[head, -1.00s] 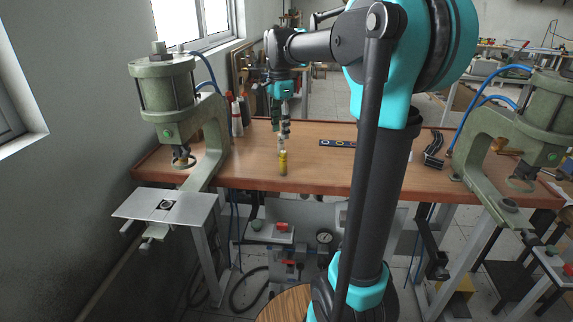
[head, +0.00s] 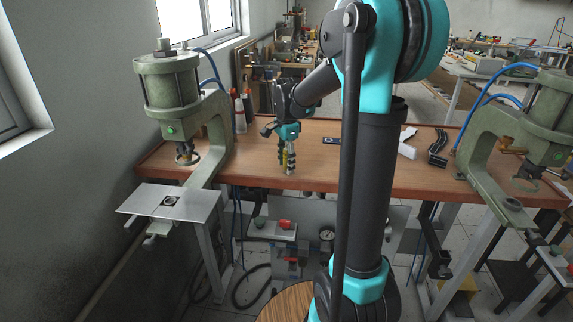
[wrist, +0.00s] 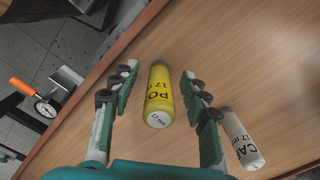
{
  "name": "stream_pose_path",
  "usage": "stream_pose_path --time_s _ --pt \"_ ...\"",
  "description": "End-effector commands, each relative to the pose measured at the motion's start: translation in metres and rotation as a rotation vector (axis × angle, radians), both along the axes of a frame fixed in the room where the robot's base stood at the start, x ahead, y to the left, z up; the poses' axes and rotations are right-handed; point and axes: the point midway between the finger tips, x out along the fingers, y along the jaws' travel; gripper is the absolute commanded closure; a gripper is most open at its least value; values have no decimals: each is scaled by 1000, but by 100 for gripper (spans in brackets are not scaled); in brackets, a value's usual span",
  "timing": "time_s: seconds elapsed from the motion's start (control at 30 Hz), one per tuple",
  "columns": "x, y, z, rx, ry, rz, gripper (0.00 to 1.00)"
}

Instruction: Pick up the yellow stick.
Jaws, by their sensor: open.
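The yellow stick (wrist: 159,92) is a short yellow cylinder with black lettering and a pale end marked 17 mm. In the wrist view it lies between the two fingers of my gripper (wrist: 158,85), with a gap on each side. In the head view my gripper (head: 287,163) points down at the table's front edge, and a bit of the yellow stick (head: 285,157) shows between its fingers. The fingers are open and do not touch the stick in the wrist view.
White bottles (head: 240,112) stand behind my gripper.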

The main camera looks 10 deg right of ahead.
Motion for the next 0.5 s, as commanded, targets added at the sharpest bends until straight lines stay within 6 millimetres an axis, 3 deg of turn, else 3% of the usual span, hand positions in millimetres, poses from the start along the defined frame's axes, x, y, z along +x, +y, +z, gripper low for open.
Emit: stream_pose_path --time_s 0.33,0.5 --pt "0 0 -7 0 0 0 55" --pt "0 0 -7 0 0 0 76"
